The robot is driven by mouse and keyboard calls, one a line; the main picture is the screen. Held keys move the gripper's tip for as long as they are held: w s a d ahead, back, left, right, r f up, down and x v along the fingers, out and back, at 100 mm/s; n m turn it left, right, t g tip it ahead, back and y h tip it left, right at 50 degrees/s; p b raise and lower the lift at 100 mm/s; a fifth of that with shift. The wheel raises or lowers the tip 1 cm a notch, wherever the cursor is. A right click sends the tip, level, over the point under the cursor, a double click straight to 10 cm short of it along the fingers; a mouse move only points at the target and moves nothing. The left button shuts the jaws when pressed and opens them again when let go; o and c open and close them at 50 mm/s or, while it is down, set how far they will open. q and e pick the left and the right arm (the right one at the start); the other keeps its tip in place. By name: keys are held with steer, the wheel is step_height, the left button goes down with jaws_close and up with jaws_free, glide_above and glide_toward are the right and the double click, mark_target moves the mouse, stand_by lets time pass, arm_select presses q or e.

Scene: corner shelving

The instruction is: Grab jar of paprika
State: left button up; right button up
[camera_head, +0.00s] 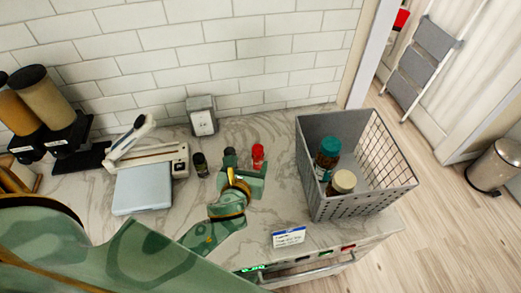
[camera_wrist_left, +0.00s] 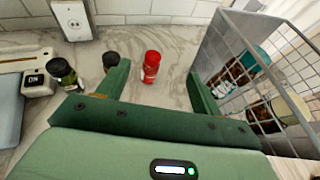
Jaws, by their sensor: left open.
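A small red jar (camera_head: 258,153), likely the paprika, stands upright on the marble counter; its label is too small to read. It also shows in the left wrist view (camera_wrist_left: 151,66), beyond and between the fingers, nearer the left finger in that picture. My left gripper (camera_head: 243,170) is open and empty, just in front of the red jar; it also spans the wrist view (camera_wrist_left: 157,72). A dark-capped jar (camera_wrist_left: 110,61) stands left of the red one, partly hidden by the left finger. A dark green jar (camera_head: 201,165) stands farther left. My right gripper is not in view.
A grey mesh-sided basket (camera_head: 312,165) with a teal-labelled bottle (camera_head: 327,155) and a tan-lidded jar (camera_head: 342,183) stands close on the right. A scale (camera_head: 143,188) is at left. A wall outlet box (camera_head: 202,115) and tiled wall are behind.

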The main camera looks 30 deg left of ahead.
arm_select(q)
steer(key=f, duration=0.1)
steer(key=b, duration=0.9)
glide_toward(257, 162)
steer(key=b+x, duration=0.2)
steer(key=x, duration=0.5)
steer(key=shift+w+d+f, duration=0.1)
steer(key=shift+d, duration=0.05)
steer(key=b+x, duration=0.2)
steer(key=x, duration=0.3)
steer(key=shift+w+a+f, duration=0.1)
steer(key=shift+w+a, duration=0.05)
steer(key=shift+a, duration=0.15)
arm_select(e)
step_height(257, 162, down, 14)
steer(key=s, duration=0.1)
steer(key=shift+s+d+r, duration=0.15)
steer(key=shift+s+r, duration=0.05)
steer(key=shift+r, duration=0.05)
arm_select(q)
steer(key=shift+c, duration=0.4)
steer(key=c, duration=1.1)
steer(key=shift+o, duration=0.2)
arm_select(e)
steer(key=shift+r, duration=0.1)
